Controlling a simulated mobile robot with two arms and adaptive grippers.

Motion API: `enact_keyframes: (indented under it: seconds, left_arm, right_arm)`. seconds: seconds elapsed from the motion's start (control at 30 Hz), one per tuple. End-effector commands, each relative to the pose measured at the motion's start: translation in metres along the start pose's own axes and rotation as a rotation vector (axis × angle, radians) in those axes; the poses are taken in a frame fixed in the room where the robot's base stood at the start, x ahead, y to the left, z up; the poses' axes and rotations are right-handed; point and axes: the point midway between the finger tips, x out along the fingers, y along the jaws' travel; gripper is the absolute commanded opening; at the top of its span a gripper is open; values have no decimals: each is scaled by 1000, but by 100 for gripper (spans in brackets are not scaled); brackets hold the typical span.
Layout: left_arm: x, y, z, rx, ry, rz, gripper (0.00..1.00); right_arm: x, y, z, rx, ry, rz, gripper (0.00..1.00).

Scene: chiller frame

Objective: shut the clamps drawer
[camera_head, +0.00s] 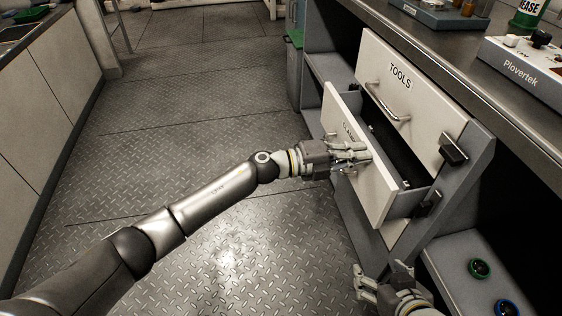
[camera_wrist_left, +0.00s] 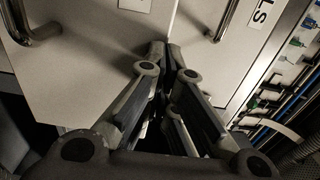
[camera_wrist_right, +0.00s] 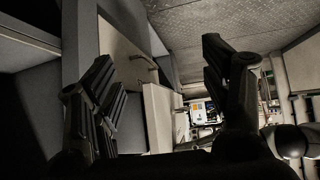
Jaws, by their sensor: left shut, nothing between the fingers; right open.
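The clamps drawer (camera_head: 376,198) is pulled partway out below the TOOLS drawer. Its white front has a partly hidden label, and its dark interior shows behind. My left gripper (camera_head: 364,152) is shut and empty, with its fingers against or just in front of that front; contact is unclear. In the left wrist view the closed fingers (camera_wrist_left: 166,50) lie near the edge of the clamps front (camera_wrist_left: 85,75), with its handle (camera_wrist_left: 38,30) off to the left. My right gripper (camera_head: 383,274) is open and empty, low near the cabinet. The right wrist view shows the drawer front (camera_wrist_right: 158,116) beyond its spread fingers.
The TOOLS drawer (camera_head: 400,75) above looks shut, with a metal bar handle (camera_head: 387,102). The counter (camera_head: 470,65) above holds a Plovertek device (camera_head: 522,70). A green roll (camera_head: 479,268) and a blue roll (camera_head: 507,307) sit on the lower right shelf. The floor (camera_head: 200,100) is clear.

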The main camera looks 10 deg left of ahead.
Motion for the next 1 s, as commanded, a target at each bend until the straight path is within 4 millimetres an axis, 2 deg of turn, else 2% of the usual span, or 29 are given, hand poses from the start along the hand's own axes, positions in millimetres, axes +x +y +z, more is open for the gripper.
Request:
enact_keyframes:
  seconds: [0.03, 0.2, 0.4, 1.0]
  left_arm:
    - [12, 0, 0, 0, 1, -2, 0]
    - [39, 1, -1, 1, 1, -1, 0]
    - [56, 1, 0, 1, 0, 0, 0]
    - [60, 0, 1, 0, -1, 0, 0]
  right_arm:
    - [2, -1, -4, 0, 25, -2, 70]
    - [5, -3, -24, -2, 123, -7, 70]
    - [5, -6, -41, -2, 203, -12, 70]
    - [4, -6, -47, -3, 227, -13, 70]
